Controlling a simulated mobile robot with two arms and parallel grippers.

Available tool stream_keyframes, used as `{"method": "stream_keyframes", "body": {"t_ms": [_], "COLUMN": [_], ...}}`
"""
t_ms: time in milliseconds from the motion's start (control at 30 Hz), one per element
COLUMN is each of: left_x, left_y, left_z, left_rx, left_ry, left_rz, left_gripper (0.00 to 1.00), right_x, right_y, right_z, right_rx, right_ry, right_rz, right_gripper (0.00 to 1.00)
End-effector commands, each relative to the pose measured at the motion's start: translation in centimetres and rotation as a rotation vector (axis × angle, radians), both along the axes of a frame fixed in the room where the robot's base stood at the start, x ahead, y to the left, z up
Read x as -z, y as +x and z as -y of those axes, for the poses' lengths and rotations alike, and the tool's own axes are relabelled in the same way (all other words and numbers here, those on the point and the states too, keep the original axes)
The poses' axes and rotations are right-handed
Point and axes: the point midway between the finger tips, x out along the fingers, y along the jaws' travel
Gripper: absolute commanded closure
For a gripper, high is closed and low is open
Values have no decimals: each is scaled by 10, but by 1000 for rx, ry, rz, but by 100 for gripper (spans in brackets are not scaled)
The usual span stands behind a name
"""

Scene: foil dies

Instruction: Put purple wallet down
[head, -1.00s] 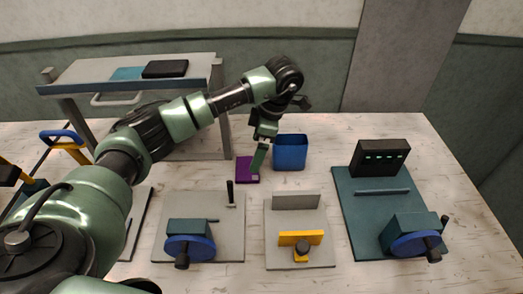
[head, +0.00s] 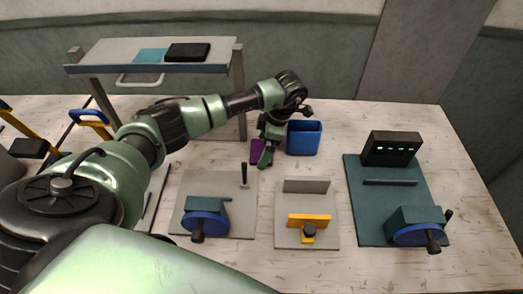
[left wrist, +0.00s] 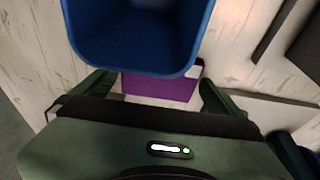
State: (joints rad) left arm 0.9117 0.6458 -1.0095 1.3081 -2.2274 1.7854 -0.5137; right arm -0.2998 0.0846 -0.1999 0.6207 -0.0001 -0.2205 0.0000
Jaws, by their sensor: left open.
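The purple wallet (head: 257,147) lies flat on the worn white table, just left of a blue open bin (head: 305,139). My left gripper (head: 266,157) is low at the wallet and partly covers it in the head view. In the left wrist view the wallet (left wrist: 160,88) shows between the two spread fingers of my left gripper (left wrist: 153,86). Its upper part there is hidden behind the blue bin (left wrist: 185,66). The fingers look open, with space beside the wallet. I cannot tell whether a finger touches it. My right gripper is not in view.
A grey plate with a blue handwheel (head: 205,224), a plate with a yellow block (head: 309,220) and a teal machine base (head: 376,200) stand in front. A raised shelf (head: 110,53) is behind my left arm. Bare table lies at the far right.

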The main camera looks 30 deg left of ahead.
Motion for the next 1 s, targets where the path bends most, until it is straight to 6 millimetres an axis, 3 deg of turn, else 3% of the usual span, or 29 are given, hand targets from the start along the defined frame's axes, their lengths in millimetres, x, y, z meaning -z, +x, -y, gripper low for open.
{"method": "stream_keyframes", "body": {"t_ms": [33, 200, 267, 633, 1000], "left_x": [0, 0, 0, -12, -71], "left_y": [0, 0, 0, 1, 2], "left_z": [0, 0, 0, -2, -12], "left_rx": [0, 0, 0, -2, -12], "left_ry": [0, 0, 0, 0, 0], "left_rz": [0, 0, 0, 0, 0], "left_gripper": [0, 47, 58, 58, 58], "right_x": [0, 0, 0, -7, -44], "right_y": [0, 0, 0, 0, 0], "right_z": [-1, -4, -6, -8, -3], "right_rx": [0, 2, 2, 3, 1], "right_ry": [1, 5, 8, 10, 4], "right_rz": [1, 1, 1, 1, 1], "right_gripper": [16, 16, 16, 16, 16]}}
